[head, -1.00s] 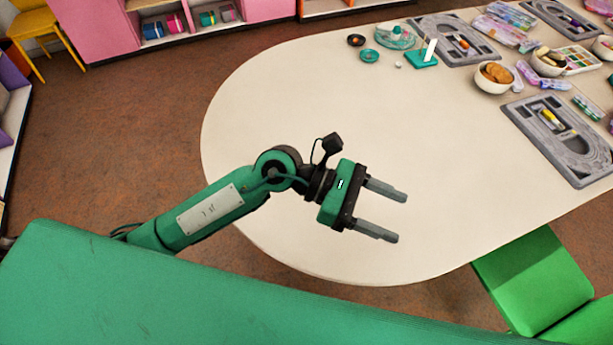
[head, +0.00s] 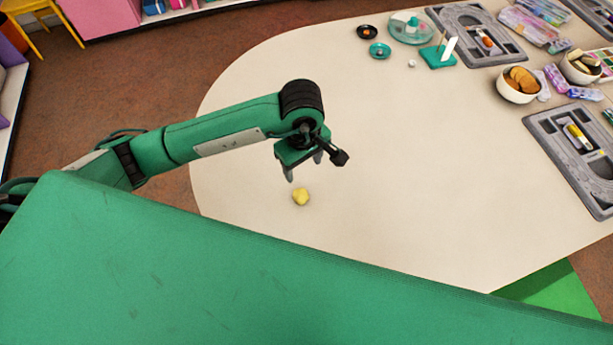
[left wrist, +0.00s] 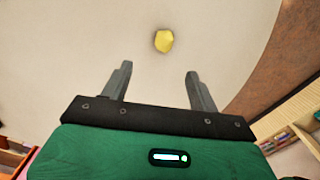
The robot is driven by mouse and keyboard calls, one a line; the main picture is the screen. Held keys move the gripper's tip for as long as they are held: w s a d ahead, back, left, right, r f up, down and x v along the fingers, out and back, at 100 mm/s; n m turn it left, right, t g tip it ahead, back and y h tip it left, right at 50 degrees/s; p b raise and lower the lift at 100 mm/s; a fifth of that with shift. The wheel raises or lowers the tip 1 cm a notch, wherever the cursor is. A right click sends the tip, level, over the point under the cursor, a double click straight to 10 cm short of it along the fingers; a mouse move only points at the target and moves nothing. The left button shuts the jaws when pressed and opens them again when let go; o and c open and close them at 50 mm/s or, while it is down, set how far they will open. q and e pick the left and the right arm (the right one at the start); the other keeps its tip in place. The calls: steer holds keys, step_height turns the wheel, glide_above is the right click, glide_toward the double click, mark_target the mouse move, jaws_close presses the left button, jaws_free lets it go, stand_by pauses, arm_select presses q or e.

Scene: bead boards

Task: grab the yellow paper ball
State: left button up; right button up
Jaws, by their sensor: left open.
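The yellow paper ball (head: 301,197) lies on the cream table (head: 420,190) near its left front side in the head view. It also shows in the left wrist view (left wrist: 164,41), beyond the fingertips and a little right of the middle between them. My left gripper (head: 304,170) points down towards the table, just behind the ball in the head view. Its fingers (left wrist: 160,80) are apart with nothing between them, and they do not touch the ball. My right gripper is in neither view.
Grey bead boards (head: 547,136), a bowl of brown pieces (head: 518,86), a teal stand (head: 438,57) and small round dishes (head: 380,50) stand at the back and right. The table around the ball is clear. A green chair (head: 556,292) is at the front right.

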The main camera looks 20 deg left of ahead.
arm_select(q)
steer(key=p, duration=0.1)
glide_above(301, 193)
steer(key=f, duration=0.6)
steer(key=shift+w+d+f, duration=0.1)
steer(key=shift+d+f, duration=0.1)
steer(key=shift+f, duration=0.2)
step_height(301, 193, down, 2)
steer(key=shift+a+f+p, duration=0.1)
steer(key=shift+f+p, duration=0.15)
steer(key=shift+p, duration=0.45)
step_height(301, 193, down, 3)
steer(key=shift+a+f+p, duration=0.15)
steer(key=shift+p, duration=0.4)
steer(key=shift+f, duration=0.4)
steer(key=c, duration=1.1)
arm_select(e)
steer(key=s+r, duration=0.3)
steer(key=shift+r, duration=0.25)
